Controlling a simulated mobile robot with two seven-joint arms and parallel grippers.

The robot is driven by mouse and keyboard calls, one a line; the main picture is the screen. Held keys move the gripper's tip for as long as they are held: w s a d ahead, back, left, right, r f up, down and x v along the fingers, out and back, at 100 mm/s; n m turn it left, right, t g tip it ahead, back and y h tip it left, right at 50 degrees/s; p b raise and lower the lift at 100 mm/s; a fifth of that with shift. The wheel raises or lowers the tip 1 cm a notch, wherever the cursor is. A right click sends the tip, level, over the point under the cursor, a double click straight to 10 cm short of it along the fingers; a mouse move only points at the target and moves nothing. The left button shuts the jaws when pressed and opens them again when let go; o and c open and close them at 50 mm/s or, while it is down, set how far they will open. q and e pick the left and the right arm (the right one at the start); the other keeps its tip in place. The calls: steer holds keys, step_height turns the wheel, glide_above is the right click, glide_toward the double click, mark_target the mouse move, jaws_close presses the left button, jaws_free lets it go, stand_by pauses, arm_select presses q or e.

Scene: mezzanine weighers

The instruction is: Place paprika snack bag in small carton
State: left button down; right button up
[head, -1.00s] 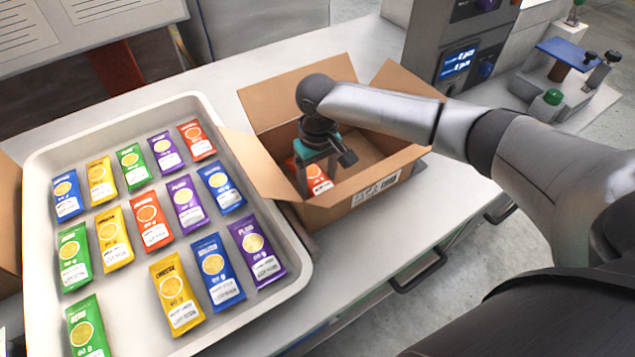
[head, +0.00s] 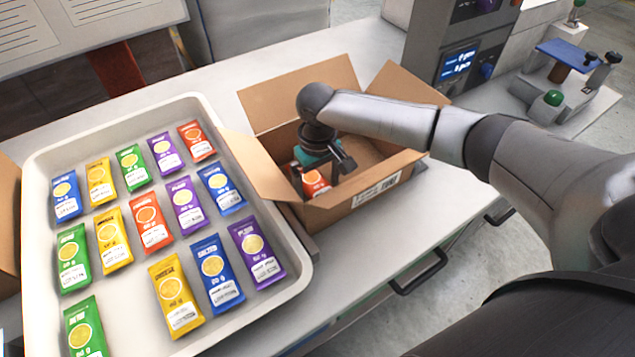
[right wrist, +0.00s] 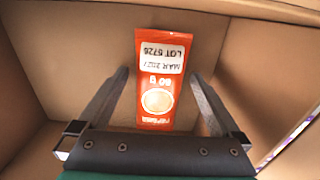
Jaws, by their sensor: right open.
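The paprika snack bag (right wrist: 160,85) is orange-red with a white label. It lies inside the small carton (head: 345,212); in the head view the bag (head: 315,183) shows partly, under my right gripper. My right gripper (right wrist: 160,92) is open inside the carton, one finger on each side of the bag, with gaps between fingers and bag in the right wrist view. In the head view the right gripper (head: 318,178) hides part of the carton's inside. The carton's flaps stand open. My left gripper is not in view.
A large white tray (head: 130,318) left of the carton holds several blue, yellow, green, purple and orange-red bags. Carton flaps rise around my right gripper. A weighing machine with a blue display (head: 457,64) stands behind right. A brown box edge (head: 8,215) shows at far left.

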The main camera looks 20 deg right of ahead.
mark_target(317, 184)
step_height(317, 184, up, 12)
steer(key=p, duration=0.2)
